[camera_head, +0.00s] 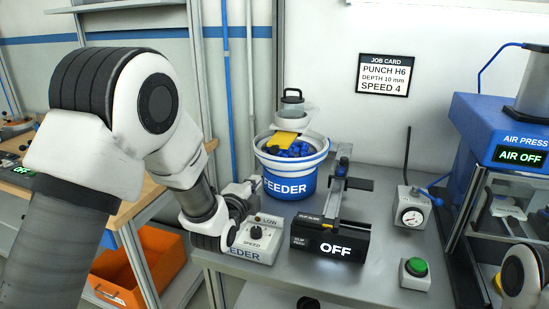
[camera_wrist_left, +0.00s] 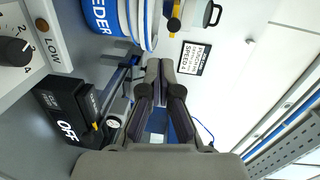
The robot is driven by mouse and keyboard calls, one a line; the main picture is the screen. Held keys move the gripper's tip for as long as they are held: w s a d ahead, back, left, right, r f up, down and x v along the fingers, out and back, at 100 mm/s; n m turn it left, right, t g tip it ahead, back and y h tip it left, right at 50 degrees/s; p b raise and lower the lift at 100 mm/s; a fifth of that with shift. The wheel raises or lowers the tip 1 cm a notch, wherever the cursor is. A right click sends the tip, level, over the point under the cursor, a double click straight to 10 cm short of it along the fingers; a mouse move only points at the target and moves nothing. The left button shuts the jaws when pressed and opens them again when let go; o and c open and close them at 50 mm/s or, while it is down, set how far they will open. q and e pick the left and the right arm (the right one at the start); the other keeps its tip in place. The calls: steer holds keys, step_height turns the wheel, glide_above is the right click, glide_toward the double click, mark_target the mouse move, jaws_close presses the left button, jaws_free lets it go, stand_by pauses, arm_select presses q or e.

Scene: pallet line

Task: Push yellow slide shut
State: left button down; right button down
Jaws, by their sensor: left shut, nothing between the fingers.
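The yellow slide (camera_head: 284,139) sticks out at the front of the hopper, above the white rim of the feeder bowl. It also shows in the left wrist view (camera_wrist_left: 174,24), at the top beside the bowl. My left gripper (camera_head: 254,184) is shut and empty, in front of and left of the blue and white feeder (camera_head: 290,186), above the speed box (camera_head: 250,250). In the left wrist view its closed fingers (camera_wrist_left: 166,64) point toward the feeder area, with the slide apart from them.
Blue parts (camera_head: 297,150) lie in the bowl below the slide. Further right are a gauge box (camera_head: 411,208), a green button (camera_head: 416,268) and the blue air press (camera_head: 495,125).

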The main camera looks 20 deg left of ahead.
arm_select(q)
step_height(320, 180, up, 2)
steer(key=p, duration=0.4)
glide_toward(274, 150)
steer(key=shift+m+t, duration=0.3)
steer(key=w, duration=0.6)
steer(key=shift+w+f, duration=0.1)
steer(key=shift+f, duration=0.2)
steer(key=shift+w+f, duration=0.15)
steer(key=shift+w, duration=0.35)
